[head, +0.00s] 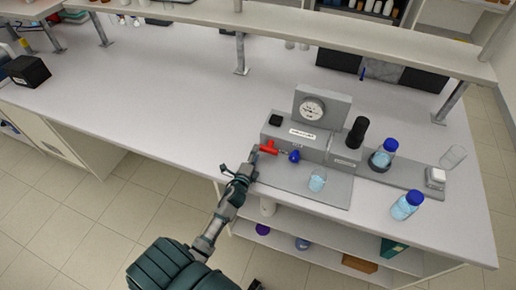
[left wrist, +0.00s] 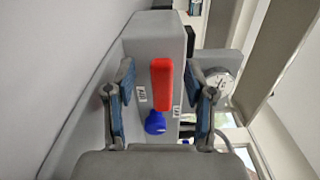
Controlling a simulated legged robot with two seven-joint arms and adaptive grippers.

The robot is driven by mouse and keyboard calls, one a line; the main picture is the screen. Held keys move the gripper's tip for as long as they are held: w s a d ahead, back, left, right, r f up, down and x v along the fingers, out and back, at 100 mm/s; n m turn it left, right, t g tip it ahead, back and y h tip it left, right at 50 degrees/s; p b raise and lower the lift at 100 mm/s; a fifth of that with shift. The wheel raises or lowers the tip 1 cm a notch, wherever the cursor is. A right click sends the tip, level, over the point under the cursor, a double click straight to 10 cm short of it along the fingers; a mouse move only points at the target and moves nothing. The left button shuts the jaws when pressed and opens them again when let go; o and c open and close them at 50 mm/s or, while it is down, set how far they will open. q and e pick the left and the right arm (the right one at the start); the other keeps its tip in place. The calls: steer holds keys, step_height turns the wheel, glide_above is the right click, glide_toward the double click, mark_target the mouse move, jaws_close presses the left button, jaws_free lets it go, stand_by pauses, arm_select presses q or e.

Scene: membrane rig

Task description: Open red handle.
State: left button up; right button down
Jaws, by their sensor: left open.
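The red handle (head: 268,146) sits on the front of the grey membrane rig (head: 291,138), left of a blue knob (head: 294,156). In the left wrist view the red handle (left wrist: 161,85) stands lengthwise between my fingers, with the blue knob (left wrist: 155,122) just below it. My left gripper (head: 246,168) is open in front of the rig, close to the red handle. In the left wrist view its two fingers (left wrist: 162,100) are spread on either side of the handle, with gaps showing on both sides. My right gripper is not in view.
A beaker (head: 317,181) stands on the rig's grey base plate, right of the handle. Blue-capped bottles (head: 405,205) and a black cylinder (head: 356,133) are further right. A gauge (head: 312,109) tops the rig. A raised shelf (head: 300,27) crosses the back.

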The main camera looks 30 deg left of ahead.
arm_select(q)
steer(key=v, duration=0.8)
steer(key=shift+a, duration=0.1)
steer(key=shift+f, duration=0.15)
